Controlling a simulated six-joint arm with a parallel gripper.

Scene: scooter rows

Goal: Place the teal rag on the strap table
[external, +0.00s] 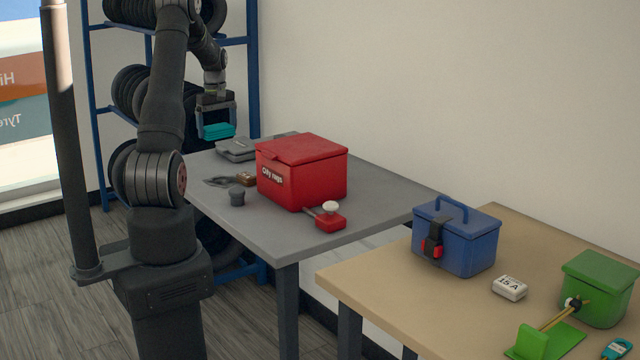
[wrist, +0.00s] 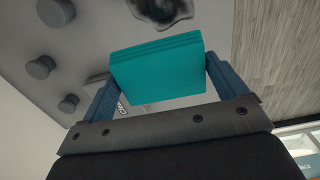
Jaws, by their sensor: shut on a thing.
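My gripper (external: 217,122) is shut on the teal rag (external: 218,131), a folded flat block, and holds it in the air near the back left end of the grey table (external: 270,228). In the wrist view the rag (wrist: 158,70) sits between the two fingers. The tan table (external: 405,292) stands at the front right, well away from my gripper. On it is a blue box (external: 473,245) with a dark strap and red buckle (external: 433,246) on its front. No label shows which table is the strap table.
The tan table carries a white block (external: 510,287) and a green box (external: 598,288). Its left part is clear.

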